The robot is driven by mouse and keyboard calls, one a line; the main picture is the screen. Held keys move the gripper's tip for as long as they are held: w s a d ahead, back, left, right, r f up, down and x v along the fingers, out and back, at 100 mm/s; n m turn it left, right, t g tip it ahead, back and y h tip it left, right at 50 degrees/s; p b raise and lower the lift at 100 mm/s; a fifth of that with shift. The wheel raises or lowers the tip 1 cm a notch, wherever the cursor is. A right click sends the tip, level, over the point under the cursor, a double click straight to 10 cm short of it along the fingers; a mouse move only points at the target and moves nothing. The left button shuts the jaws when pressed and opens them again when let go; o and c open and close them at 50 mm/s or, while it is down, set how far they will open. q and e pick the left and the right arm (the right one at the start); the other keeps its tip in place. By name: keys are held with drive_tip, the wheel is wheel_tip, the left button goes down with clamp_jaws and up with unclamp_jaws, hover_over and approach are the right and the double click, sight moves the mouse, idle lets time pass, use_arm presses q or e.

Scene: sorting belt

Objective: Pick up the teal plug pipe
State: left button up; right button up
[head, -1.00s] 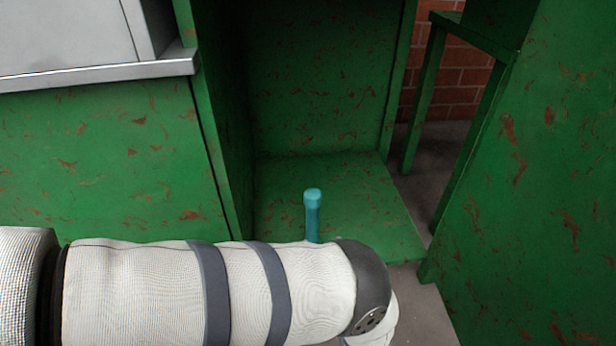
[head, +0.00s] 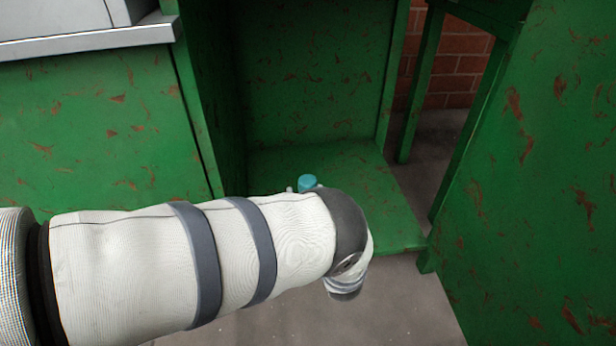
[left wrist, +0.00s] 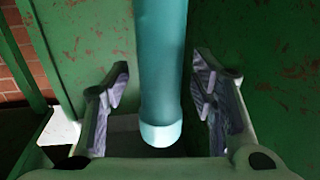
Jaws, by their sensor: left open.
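The teal plug pipe (head: 308,182) stands on the green shelf floor (head: 375,190). In the head view only its top end shows; my left arm hides the rest. In the left wrist view the pipe (left wrist: 162,75) runs down the middle, its lighter end near the palm. My left gripper (left wrist: 160,85) is open, with one finger on each side of the pipe and a gap showing on both sides. In the head view my left gripper is mostly hidden behind the arm, with a small part beside the pipe top. My right gripper is not in view.
Green, rust-flecked panels enclose the shelf at the back and left. Another green panel (head: 540,190) stands at the right. A grey ledge (head: 90,40) is at the upper left. Bare floor (head: 400,310) shows in front, and a brick wall (head: 450,70) behind.

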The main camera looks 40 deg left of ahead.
use_arm(q)
clamp_jaws()
drive_tip(key=shift+r, duration=0.1)
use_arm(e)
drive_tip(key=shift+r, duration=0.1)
use_arm(q)
wheel_tip(320, 180, up, 4)
drive_tip(key=p, duration=0.4)
drive_tip(key=shift+s+d+r, duration=0.1)
drive_tip(key=shift+d+r, duration=0.05)
drive_tip(key=shift+r, duration=0.05)
drive_tip(key=s+d+r+p, duration=0.5)
drive_tip(key=d+r+p, duration=0.2)
drive_tip(key=d, duration=0.5)
drive_tip(key=shift+s+d+r, duration=0.15)
drive_tip(key=shift+d+r, duration=0.2)
drive_tip(key=shift+r, duration=0.35)
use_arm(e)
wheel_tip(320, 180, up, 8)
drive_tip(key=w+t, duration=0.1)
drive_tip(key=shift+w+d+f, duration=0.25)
